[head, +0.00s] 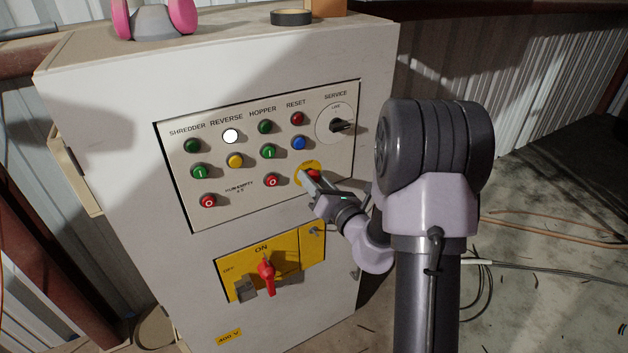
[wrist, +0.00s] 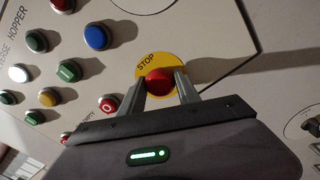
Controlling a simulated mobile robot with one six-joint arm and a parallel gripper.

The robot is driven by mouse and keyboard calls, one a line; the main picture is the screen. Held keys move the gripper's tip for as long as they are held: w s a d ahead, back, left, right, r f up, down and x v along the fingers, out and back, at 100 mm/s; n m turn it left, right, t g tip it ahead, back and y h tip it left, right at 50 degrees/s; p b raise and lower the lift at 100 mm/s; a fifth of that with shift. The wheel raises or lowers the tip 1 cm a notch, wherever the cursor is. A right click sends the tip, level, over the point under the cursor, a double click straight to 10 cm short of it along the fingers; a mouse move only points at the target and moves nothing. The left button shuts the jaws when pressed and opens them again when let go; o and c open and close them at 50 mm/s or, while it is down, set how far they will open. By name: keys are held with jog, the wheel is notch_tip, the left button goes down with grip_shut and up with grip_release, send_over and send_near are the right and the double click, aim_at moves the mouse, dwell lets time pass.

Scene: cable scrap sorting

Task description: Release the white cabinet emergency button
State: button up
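The white cabinet (head: 95,120) stands in front of me with a control panel. Its emergency button is a red mushroom head on a yellow STOP disc, at the panel's lower right; it shows in the head view (head: 314,175) and the wrist view (wrist: 159,81). My gripper (wrist: 163,78) is at the button, with one finger on each side and no clear gap left between fingers and red head. In the head view my gripper (head: 308,183) partly covers the button and disc. Whether the button is pressed in cannot be told.
Coloured buttons, including a blue one (head: 298,143) and a red one (head: 272,181), lie left of the STOP disc. A service selector (head: 340,125) is above right. A red main switch (head: 266,274) sits below on a yellow plate. Cables (head: 540,266) lie on the floor at right.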

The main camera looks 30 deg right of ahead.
grip_shut()
jog(key=shift+s, duration=0.85)
jog(key=o, duration=0.8)
grip_release()
jog(key=shift+c, duration=0.2)
